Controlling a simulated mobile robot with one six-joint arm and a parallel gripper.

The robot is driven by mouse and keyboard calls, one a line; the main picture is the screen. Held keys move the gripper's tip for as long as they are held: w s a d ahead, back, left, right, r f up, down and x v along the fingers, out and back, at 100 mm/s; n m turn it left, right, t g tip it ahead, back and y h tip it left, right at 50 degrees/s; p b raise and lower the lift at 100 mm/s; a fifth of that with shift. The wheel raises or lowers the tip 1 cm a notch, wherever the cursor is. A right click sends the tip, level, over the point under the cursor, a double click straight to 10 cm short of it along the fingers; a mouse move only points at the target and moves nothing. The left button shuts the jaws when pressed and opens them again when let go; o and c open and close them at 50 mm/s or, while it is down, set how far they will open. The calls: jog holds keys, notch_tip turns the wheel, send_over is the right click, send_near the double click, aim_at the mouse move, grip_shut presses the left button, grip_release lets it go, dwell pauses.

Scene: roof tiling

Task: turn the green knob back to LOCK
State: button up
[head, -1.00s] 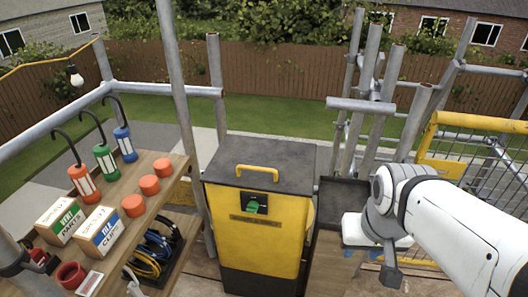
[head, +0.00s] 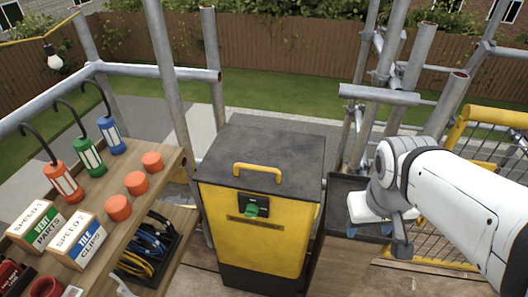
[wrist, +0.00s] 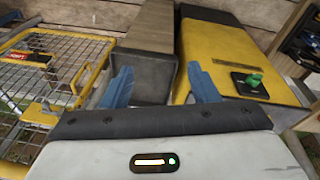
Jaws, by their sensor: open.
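The green knob (head: 251,210) sits on a black plate on the front of a yellow box with a dark grey lid (head: 262,150). In the wrist view the green knob (wrist: 253,80) is at the upper right, on its black plate on the yellow face. Its exact setting and any lettering are too small to read. My gripper (wrist: 163,88) is open, with two blue fingers spread apart and nothing between them. It is apart from the knob, to the left of it in the wrist view.
A wooden shelf with lamps (head: 90,155), orange cups (head: 134,183) and cartons (head: 80,240) stands left. A yellow mesh gate (wrist: 55,75) and scaffold poles (head: 415,70) stand right of the box in the head view. A dark-topped wooden bin (head: 345,225) adjoins it.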

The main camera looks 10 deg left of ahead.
notch_tip(320, 180, down, 11)
jog(key=w+n+h+b, duration=0.1)
jog(key=n+h+b, duration=0.3)
jog(key=n+b, duration=0.45)
jog(key=n+t+y+b, duration=0.3)
jog(key=n+t+b, duration=1.5)
jog(key=n, duration=0.7)
send_near(250, 216)
jog(key=w+r+g+b, duration=0.2)
jog(key=w, duration=0.2)
jog(key=w+b, duration=0.1)
jog(key=w, duration=0.2)
jog(key=w+b, duration=0.1)
jog(key=w, duration=0.1)
jog(key=shift+w+d+f, duration=0.1)
jog(key=shift+w+d, duration=0.3)
jog(key=c, duration=0.9)
